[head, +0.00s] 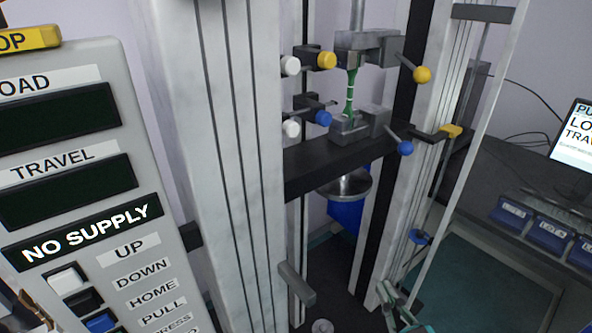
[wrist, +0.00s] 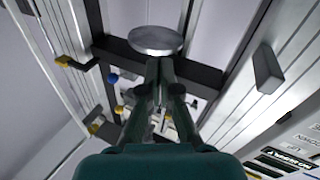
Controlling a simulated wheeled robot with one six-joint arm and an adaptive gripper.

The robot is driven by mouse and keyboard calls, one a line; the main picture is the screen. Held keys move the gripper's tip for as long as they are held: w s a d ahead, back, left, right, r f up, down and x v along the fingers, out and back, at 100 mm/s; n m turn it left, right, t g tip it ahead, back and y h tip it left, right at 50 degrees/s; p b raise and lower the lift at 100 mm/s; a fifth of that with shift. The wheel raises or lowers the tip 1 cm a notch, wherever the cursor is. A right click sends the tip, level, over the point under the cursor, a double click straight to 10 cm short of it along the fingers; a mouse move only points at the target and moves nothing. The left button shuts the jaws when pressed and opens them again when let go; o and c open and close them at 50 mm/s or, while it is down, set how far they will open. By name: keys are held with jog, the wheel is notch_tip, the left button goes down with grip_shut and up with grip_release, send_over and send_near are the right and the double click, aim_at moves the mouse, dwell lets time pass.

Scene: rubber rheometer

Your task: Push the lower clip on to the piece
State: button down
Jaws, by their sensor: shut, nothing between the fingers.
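The green piece (head: 350,92), with pale marks across it, hangs upright between the upper grip (head: 368,48) and the lower grip (head: 360,124). Left of it, a dark block (head: 308,102) with a blue knob and a white knob looks like the lower clip. It sits beside the piece, and I cannot tell whether it touches. A similar block with a yellow knob (head: 326,60) is above. My gripper (wrist: 158,68) is shut and empty in the wrist view. Its teal and dark parts show at the bottom of the head view, well below the clip. In the wrist view my fingers partly hide the frame.
A dark crossbar (head: 330,163) spans the pale columns (head: 215,150). A metal pan (head: 346,187) hangs below it, and it also shows just beyond my fingertips in the wrist view (wrist: 156,40). A control panel (head: 130,105) stands at the left. Blue bins (head: 548,236) and a screen are right.

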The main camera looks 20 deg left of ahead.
jog(key=w+a+r+n+g+y, duration=0.1)
jog(key=w+a+r+n+y, duration=0.2)
jog(key=r, duration=0.4)
jog(key=w+a+r+n+g+y, duration=0.1)
jog(key=a+r+n+g+y, duration=0.2)
jog(key=r, duration=0.4)
jog(key=n+g+y, duration=0.4)
jog(key=n, duration=0.5)
send_near(294, 129)
jog(key=shift+s+d+r, duration=0.15)
jog(key=shift+s+r, duration=0.15)
jog(key=shift+s, duration=0.3)
jog(key=shift+s+d+r, duration=0.15)
jog(key=shift+s+r, duration=0.2)
jog(key=shift+s, duration=0.25)
jog(key=shift+a, duration=0.15)
jog(key=x, duration=0.9)
jog(key=shift+w+a, duration=0.25)
jog(key=shift+a, duration=0.05)
jog(key=shift+w+d, duration=0.65)
jog(key=shift+w, duration=0.15)
jog(key=shift+w+d, duration=0.65)
jog(key=shift+w, duration=0.2)
